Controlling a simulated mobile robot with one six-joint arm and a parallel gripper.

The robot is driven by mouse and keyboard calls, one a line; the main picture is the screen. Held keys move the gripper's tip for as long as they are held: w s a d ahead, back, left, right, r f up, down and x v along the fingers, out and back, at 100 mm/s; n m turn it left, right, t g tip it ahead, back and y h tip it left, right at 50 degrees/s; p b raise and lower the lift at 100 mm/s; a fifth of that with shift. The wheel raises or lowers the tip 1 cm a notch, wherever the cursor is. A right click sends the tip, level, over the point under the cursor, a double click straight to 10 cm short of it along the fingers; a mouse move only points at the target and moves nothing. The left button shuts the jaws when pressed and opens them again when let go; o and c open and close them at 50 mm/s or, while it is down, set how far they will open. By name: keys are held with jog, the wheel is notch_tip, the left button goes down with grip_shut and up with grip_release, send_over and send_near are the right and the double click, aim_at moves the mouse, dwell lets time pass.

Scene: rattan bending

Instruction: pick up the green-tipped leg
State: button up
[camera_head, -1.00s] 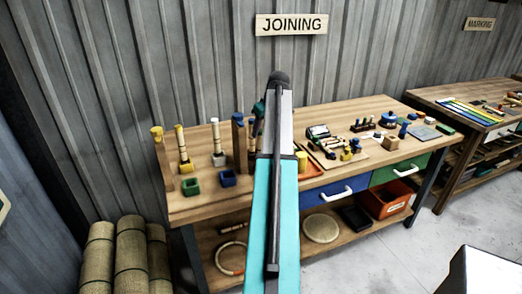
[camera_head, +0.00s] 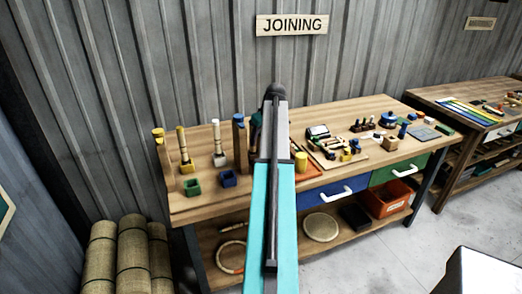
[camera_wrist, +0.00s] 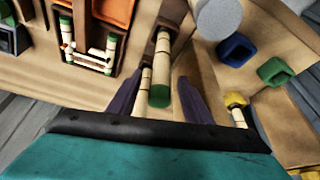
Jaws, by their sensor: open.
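The green-tipped leg (camera_wrist: 159,94) is a pale banded stick with a green end, seen nearly end-on in the wrist view. It stands against a wooden post (camera_wrist: 172,18). My gripper (camera_wrist: 158,97) is open, with one dark purple finger on each side of the green end. I cannot tell whether either finger touches it. In the head view my own arm hides this leg, and only a dark bit of my gripper (camera_head: 256,124) shows beside the arm.
A yellow-tipped leg (camera_wrist: 236,102) and blue (camera_wrist: 237,50) and green (camera_wrist: 275,72) sockets lie to the right in the wrist view. An orange tray (camera_wrist: 113,12) and a holder of short green-ended pieces (camera_wrist: 92,62) lie left. The workbench (camera_head: 345,177) stands against a corrugated wall.

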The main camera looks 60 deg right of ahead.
jog(key=shift+x, duration=1.05)
grip_shut()
